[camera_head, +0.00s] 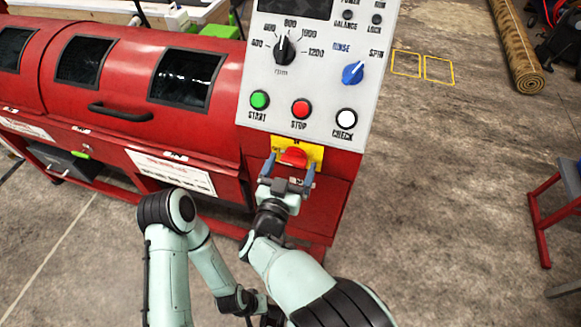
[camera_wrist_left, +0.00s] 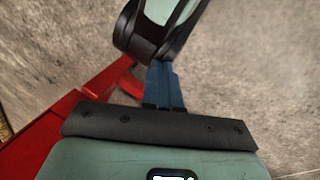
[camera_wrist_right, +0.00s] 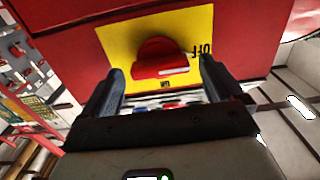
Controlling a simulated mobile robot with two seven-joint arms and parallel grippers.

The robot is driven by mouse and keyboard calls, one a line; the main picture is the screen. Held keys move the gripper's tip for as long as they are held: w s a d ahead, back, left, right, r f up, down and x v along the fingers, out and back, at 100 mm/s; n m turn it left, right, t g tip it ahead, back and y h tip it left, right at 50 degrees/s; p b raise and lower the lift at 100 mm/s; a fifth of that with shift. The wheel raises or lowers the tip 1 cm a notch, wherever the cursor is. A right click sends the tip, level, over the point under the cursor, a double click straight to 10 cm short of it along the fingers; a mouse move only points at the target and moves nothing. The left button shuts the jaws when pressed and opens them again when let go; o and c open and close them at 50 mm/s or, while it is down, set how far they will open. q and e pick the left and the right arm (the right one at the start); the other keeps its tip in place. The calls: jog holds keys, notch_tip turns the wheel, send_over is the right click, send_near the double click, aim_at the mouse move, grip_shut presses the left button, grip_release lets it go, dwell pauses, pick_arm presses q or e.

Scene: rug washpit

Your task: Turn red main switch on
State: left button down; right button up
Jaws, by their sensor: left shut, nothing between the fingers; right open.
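The red main switch (camera_head: 294,157) sits on a yellow plate (camera_head: 315,152) low on the front of the red machine, below the control panel. In the right wrist view the red switch knob (camera_wrist_right: 160,62) shows on its yellow plate (camera_wrist_right: 118,45), with "OFF" lettering at the right. My right gripper (camera_head: 287,172) is open in front of the switch, one finger to each side of the knob; contact is not clear. It also shows in the right wrist view (camera_wrist_right: 158,82). My left gripper (camera_wrist_left: 163,72) is shut and empty, near one of my arm links.
The grey control panel (camera_head: 318,70) above carries green start (camera_head: 259,99), red stop (camera_head: 301,108) and white check (camera_head: 346,118) buttons and two knobs. A rolled rug (camera_head: 517,48) and a red frame (camera_head: 552,205) are at the right. The floor between is clear.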

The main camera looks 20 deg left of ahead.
jog(key=c, duration=1.1)
jog(key=shift+o, duration=0.2)
pick_arm(q)
jog(key=shift+w+f, duration=0.1)
pick_arm(e)
jog(key=m+b, duration=0.1)
jog(key=m, duration=0.2)
jog(key=shift+d+f+m+b, duration=0.1)
jog(key=shift+f+m+b, duration=0.05)
jog(key=shift+m+b, duration=0.15)
pick_arm(q)
jog(key=w+a+f+t+y+b, duration=0.1)
jog(key=w+a+f+t+b, duration=0.15)
jog(key=w+a+f, duration=0.35)
pick_arm(e)
jog(key=m, duration=0.5)
jog(key=shift+d+f+b, duration=0.1)
jog(key=shift+b, duration=0.25)
jog(key=m+b, duration=0.5)
jog(key=m, duration=0.2)
pick_arm(q)
jog(key=s+f+n+g+b, duration=0.1)
jog(key=s+f+g, duration=0.4)
jog(key=s, duration=0.6)
jog(key=shift+d+x, duration=0.2)
jog(key=shift+x, duration=1.25)
pick_arm(e)
jog(key=shift+m, duration=1.2)
pick_arm(q)
jog(key=shift+s, duration=0.2)
